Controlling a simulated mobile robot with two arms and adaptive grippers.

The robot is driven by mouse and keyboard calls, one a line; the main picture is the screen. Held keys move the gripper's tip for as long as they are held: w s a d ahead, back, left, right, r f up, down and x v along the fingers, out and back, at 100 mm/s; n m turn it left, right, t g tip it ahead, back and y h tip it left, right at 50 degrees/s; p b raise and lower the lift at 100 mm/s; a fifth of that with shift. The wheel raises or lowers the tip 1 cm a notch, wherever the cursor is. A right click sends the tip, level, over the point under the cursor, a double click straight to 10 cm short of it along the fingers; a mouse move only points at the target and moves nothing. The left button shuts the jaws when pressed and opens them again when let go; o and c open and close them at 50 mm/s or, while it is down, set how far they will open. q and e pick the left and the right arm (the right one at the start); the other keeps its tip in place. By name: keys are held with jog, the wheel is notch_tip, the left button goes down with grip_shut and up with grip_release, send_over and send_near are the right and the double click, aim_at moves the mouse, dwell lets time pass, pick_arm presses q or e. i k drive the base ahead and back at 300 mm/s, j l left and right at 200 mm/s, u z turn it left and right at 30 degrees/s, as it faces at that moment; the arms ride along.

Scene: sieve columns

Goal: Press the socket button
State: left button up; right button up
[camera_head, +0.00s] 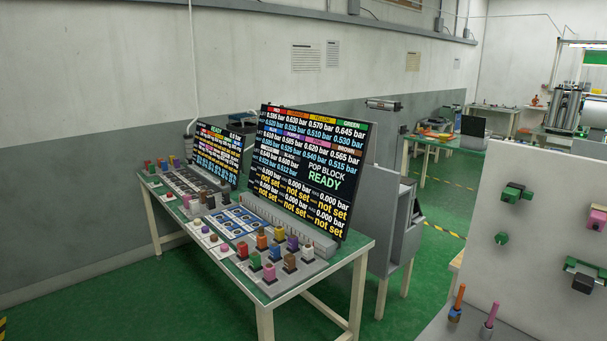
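A long green-topped table (262,298) carries panels with many small coloured parts. A pale strip near its front edge bears several small round knobs (213,238), one reddish. Behind it lies a panel with several blue-ringed sockets (232,224). I cannot tell which small part is the socket button; no label is readable at this size. Neither of my grippers is in view.
Coloured blocks (271,272) stand at the table's right end, more (160,164) at its left end. A pale board (540,210) with green and pink fittings stands at the right. A grey cabinet (392,235) is behind the table. Green floor (165,295) lies open in front.

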aim_at(529, 195)
jog(key=k+l+z, duration=0.1)
jog(key=z, duration=1.05)
